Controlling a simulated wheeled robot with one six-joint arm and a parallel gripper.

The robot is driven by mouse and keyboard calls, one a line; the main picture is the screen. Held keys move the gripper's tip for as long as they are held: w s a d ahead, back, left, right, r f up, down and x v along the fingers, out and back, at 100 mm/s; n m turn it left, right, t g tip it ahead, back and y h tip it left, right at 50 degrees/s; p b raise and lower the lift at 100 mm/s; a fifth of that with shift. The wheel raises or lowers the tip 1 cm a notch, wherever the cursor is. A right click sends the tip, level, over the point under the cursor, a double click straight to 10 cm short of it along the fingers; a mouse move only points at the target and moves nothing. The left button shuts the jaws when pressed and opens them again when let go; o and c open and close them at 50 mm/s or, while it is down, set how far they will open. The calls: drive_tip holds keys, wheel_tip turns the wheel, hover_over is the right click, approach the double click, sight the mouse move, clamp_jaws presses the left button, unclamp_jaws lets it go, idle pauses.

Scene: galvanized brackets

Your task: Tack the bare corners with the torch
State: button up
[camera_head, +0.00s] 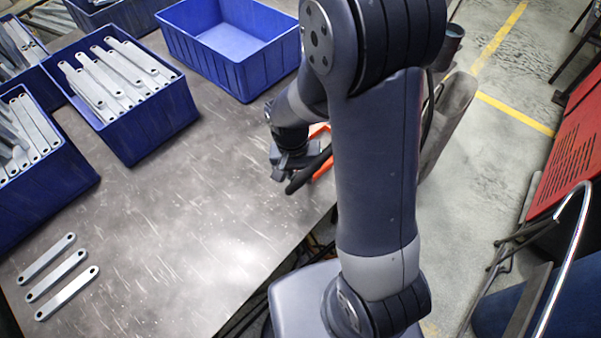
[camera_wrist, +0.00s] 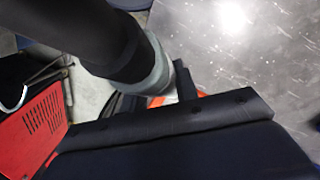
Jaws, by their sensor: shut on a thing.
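My gripper (camera_head: 290,163) is near the right edge of the metal table, partly hidden by my arm. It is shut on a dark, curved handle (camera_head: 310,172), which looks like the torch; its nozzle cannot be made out. In the wrist view a dark bar (camera_wrist: 190,117) crosses the lower part, close to the camera. An orange-red thing (camera_head: 322,152) lies just beside the gripper, mostly hidden. Three flat galvanized strips with end holes (camera_head: 55,276) lie side by side at the table's lower left. No bare corners can be made out.
An empty blue bin (camera_head: 230,60) stands at the back. Blue bins with galvanized strips (camera_head: 155,122) stand at left. The middle of the metal table (camera_head: 190,210) is clear. A red perforated panel (camera_head: 570,140) is at right, beyond the floor with yellow lines.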

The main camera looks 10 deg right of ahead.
drive_tip(key=shift+f+b, duration=0.45)
drive_tip(key=shift+b, duration=0.05)
idle(2.7)
drive_tip(key=shift+r, duration=0.1)
wheel_tip(320, 180, up, 6)
drive_tip(key=p, duration=0.4)
drive_tip(key=shift+p, duration=0.4)
